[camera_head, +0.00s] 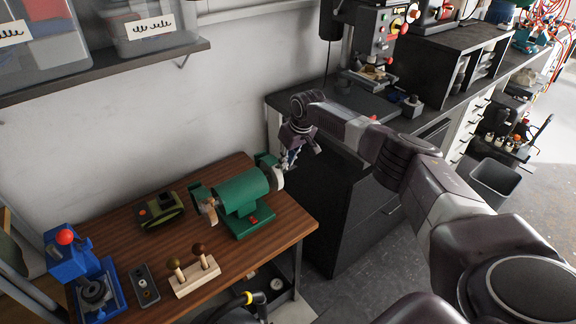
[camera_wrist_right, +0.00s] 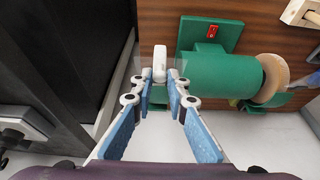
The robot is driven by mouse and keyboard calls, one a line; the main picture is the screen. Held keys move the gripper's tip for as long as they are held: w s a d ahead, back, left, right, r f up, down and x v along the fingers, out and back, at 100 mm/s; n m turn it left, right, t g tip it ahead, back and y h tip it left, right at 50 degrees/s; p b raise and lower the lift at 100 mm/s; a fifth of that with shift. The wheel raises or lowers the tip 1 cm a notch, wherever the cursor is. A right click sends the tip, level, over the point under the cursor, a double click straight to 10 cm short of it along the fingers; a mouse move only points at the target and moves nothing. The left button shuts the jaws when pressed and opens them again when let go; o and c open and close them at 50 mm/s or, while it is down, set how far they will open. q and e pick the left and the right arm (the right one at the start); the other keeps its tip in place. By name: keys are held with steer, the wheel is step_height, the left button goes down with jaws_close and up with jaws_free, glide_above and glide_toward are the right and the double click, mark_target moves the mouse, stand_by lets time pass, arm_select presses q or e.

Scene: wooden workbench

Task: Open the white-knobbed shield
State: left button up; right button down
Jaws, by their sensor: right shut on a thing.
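A green bench grinder (camera_head: 243,192) stands on the wooden workbench, with a beige wheel (camera_wrist_right: 270,80) at one end and a white wheel (camera_head: 277,177) at the other. My right gripper (camera_head: 290,160) is at the white wheel's end, low over the bench's right edge. In the wrist view its blue-padded fingers (camera_wrist_right: 162,84) reach either side of the white part (camera_wrist_right: 160,64) there. The gripper is shut on what looks like the clear shield. The shield's outline is faint and its knob is hard to make out. My left gripper is not in view.
A green-black device (camera_head: 160,211), a wooden block with two round-topped pegs (camera_head: 195,275), a small grey box (camera_head: 144,285) and a blue machine with a red knob (camera_head: 85,276) stand left of the grinder. A black cabinet (camera_head: 335,190) is close on the right.

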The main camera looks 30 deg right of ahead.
steer(key=shift+w, duration=0.15)
stand_by(0.5)
steer(key=c, duration=1.9)
jaws_free()
steer(key=shift+c, duration=0.2)
steer(key=shift+r, duration=0.1)
steer(key=v, duration=1.1)
steer(key=shift+r, duration=0.45)
steer(key=shift+w, duration=0.15)
